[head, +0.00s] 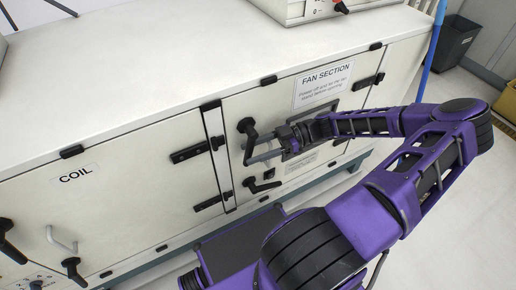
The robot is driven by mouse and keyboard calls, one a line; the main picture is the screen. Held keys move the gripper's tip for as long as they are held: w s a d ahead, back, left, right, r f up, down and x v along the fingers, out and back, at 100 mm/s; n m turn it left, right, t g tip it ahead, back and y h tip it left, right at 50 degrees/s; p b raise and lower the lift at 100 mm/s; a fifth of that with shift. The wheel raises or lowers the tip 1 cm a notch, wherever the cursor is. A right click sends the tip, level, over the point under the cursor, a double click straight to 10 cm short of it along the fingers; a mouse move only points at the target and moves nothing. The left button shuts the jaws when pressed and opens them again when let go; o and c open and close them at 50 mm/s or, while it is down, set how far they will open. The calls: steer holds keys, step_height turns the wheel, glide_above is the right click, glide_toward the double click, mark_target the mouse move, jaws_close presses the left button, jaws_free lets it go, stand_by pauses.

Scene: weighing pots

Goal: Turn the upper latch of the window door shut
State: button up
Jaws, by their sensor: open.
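The window door (236,107) is the light panel labelled FAN SECTION, and it looks closed or nearly closed. Its dark window is partly hidden behind my arm. The upper latch (247,128) is a black lever near the door's left edge, with its arm pointing steeply down. A grey pull handle (265,157) shows just below my gripper.
The coil door (120,185) is at left, with a pull handle (61,240) and black latches. Black hinges (190,151) sit between the doors. A blue pole (433,45) stands at the unit's right end.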

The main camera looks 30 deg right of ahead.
steer(key=v, duration=1.7)
steer(key=shift+s+d, duration=0.15)
steer(key=shift+d, duration=0.05)
steer(key=shift+r, duration=0.1)
